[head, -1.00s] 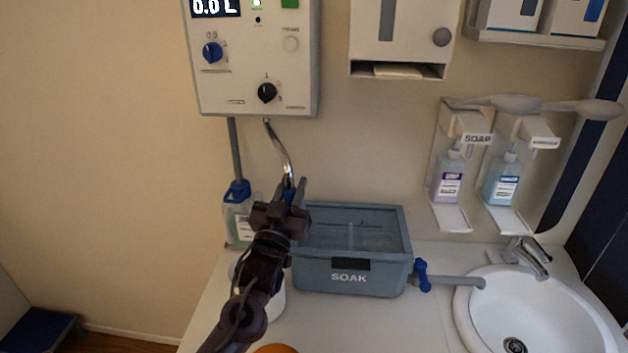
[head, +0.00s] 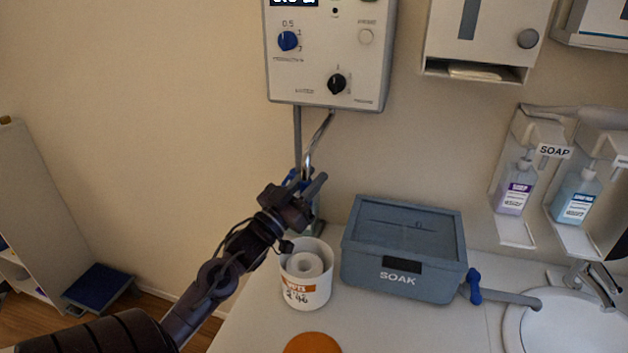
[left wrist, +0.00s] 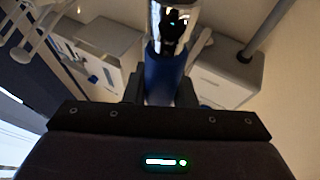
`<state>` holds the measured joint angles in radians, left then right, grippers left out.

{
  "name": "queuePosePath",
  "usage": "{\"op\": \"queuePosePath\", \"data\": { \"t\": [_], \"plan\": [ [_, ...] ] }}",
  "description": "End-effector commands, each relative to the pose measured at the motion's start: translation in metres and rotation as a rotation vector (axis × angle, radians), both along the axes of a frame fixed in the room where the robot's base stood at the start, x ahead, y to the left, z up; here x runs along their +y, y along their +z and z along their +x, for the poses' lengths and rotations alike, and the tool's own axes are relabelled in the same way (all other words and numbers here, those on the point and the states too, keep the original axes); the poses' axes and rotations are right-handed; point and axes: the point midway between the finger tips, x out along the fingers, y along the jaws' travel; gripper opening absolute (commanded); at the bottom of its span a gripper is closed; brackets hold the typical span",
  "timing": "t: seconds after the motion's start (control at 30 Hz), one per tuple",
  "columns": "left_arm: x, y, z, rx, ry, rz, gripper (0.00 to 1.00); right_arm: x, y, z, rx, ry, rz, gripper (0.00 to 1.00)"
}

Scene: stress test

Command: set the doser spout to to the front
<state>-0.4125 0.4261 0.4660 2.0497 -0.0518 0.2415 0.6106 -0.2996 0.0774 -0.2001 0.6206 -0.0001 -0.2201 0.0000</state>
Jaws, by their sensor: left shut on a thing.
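The doser is a white wall box (head: 330,60) with a blue knob (head: 288,40), a black knob (head: 337,84) and a display. Its chrome spout (head: 319,142) comes out of the underside and runs down and to the left in the head view. My left gripper (head: 303,187) is shut on the spout's blue end, mostly hidden by the fingers in the head view. In the left wrist view the chrome pipe (left wrist: 174,25) and its blue sleeve (left wrist: 163,78) sit between the fingers. My right gripper is not in view.
A white tub (head: 306,290) holding a roll stands below my gripper. The grey SOAK box (head: 403,260) is to its right, with a blue-handled tap. An orange disc (head: 312,343) lies in front. A sink (head: 565,325) and soap dispensers are at the right.

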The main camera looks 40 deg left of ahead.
Motion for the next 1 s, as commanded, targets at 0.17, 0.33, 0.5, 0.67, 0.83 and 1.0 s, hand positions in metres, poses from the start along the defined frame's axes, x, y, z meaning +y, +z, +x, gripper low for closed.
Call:
{"op": "queuePosePath", "data": {
  "t": [0.17,0.33,0.5,0.67,0.83,1.0],
  "plan": [
    [0.002,-0.001,0.0,0.001,0.006,0.002,0.0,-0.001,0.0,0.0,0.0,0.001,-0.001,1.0],
    [0.001,0.0,0.0,0.001,0.004,0.002,0.39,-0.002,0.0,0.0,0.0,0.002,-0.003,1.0],
    [0.0,0.0,0.0,0.0,0.002,0.001,0.46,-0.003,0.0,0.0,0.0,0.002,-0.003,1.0],
    [0.0,-0.001,-0.001,0.0,0.001,0.001,0.46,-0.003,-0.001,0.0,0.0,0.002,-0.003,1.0],
    [0.0,-0.012,-0.016,0.003,0.002,0.0,0.46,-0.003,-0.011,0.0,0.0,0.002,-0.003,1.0],
    [0.001,-0.025,-0.044,0.004,0.004,-0.001,0.46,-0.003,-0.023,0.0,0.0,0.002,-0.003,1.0]
  ]
}}
